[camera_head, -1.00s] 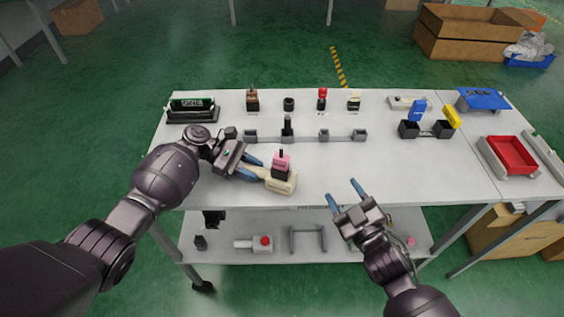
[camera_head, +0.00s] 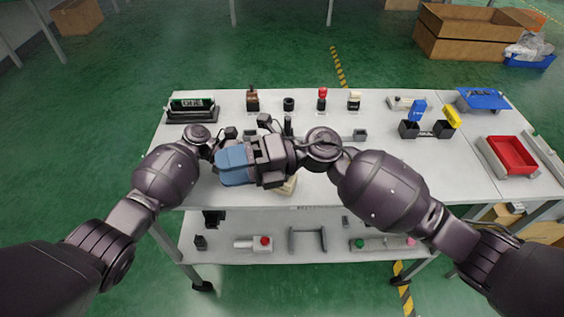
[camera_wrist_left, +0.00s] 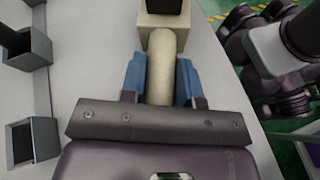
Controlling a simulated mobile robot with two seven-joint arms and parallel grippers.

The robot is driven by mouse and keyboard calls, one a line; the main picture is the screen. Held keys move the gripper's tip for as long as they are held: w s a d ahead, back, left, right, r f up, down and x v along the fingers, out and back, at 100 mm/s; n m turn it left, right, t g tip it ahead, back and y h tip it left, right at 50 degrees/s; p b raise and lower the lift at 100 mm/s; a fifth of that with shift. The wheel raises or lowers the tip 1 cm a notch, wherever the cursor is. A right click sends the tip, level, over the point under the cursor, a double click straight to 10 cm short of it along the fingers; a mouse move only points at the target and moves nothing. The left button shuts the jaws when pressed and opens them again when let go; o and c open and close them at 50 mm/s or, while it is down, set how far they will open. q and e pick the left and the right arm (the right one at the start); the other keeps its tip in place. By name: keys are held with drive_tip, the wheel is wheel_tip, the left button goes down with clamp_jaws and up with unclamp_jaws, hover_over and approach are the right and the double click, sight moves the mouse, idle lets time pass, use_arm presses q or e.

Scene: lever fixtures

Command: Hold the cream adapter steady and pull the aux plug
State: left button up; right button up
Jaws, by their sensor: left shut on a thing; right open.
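The cream adapter (camera_wrist_left: 160,45) lies on the table with its rounded handle between the blue fingers of my left gripper (camera_wrist_left: 160,75), which is shut on it. A corner of the adapter (camera_head: 287,187) shows below my right gripper in the head view. A black piece (camera_wrist_left: 166,5) stands on the adapter's block at the top edge of the left wrist view. The pink-topped plug is hidden now.
Grey square sockets on a rail (camera_head: 360,135) run behind the adapter. Several small fixtures stand along the back edge, including a red-topped one (camera_head: 322,98). A red tray (camera_head: 511,155) is at the right. The table's front right is clear.

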drive_tip(key=n+h, duration=0.2)
drive_tip(key=n+t+h, duration=0.5)
drive_tip(key=n+h, duration=0.1)
drive_tip(key=h, duration=1)
hover_over(290, 183)
drive_tip(key=w+a, duration=0.2)
drive_tip(key=shift+w+d+r, duration=0.1)
drive_tip(key=shift+d+r, duration=0.05)
drive_tip(key=shift+r, duration=0.3)
drive_tip(key=shift+f, duration=5.9)
clamp_jaws()
